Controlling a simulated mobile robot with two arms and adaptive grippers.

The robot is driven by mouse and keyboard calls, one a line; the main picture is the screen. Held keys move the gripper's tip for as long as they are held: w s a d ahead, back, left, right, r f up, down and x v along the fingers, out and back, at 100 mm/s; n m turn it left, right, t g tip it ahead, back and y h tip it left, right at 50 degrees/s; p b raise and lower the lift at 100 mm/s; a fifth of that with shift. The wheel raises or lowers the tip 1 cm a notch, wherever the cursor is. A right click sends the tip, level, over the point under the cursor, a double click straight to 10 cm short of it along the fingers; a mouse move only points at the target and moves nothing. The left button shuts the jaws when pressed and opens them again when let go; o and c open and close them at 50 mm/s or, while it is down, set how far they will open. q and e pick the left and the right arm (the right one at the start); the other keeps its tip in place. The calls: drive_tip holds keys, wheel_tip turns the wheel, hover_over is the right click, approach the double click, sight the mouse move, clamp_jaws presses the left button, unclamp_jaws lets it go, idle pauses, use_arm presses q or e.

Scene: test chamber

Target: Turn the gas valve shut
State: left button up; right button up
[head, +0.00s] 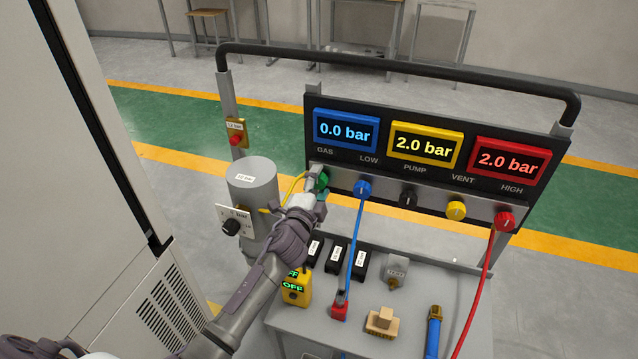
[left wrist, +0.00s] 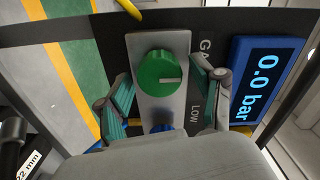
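The green gas valve knob (head: 322,180) sits at the left end of the grey strip below the displays, near the GAS label. In the left wrist view the knob (left wrist: 158,72) is round, and its pale mark points right in the picture. My left gripper (head: 315,188) is at the knob and partly hides it. In the left wrist view my gripper (left wrist: 163,95) is open, one finger on each side of the knob, with visible gaps. The blue display (head: 346,130) reads 0.0 bar. My right gripper is not in view.
Blue (head: 363,188), black (head: 408,198), yellow (head: 456,210) and red (head: 504,221) knobs line the strip rightward. A grey cylinder (head: 252,190) stands left of my forearm. Hoses hang over the table (head: 400,340), which holds a yellow OFF box (head: 295,290) and wooden blocks (head: 383,321).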

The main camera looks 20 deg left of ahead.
use_arm(q)
drive_tip(key=s, duration=1.2)
drive_tip(key=shift+d, duration=0.2)
drive_tip(key=shift+s, duration=0.1)
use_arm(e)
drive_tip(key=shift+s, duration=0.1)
